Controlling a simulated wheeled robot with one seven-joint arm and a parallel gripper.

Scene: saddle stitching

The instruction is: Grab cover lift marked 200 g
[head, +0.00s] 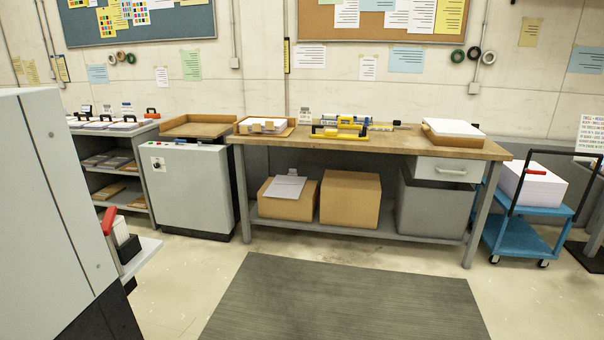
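Several pale stacks (103,125) lie on top of the grey shelf unit (72,143) at the far left. Dark and red handle-like pieces sit on them and small cards stand behind them. The card print is too small to read, so I cannot tell which one is marked 200 g. The large grey cabinet at the left hides part of this shelf. My gripper is not in view.
A grey machine (188,190) with a wooden tray (198,127) stands right of the shelf. A long workbench (380,143) has boxes below. A blue cart (530,222) stands at right. The grey cabinet (50,190) blocks the left foreground. A dark mat (345,300) lies clear.

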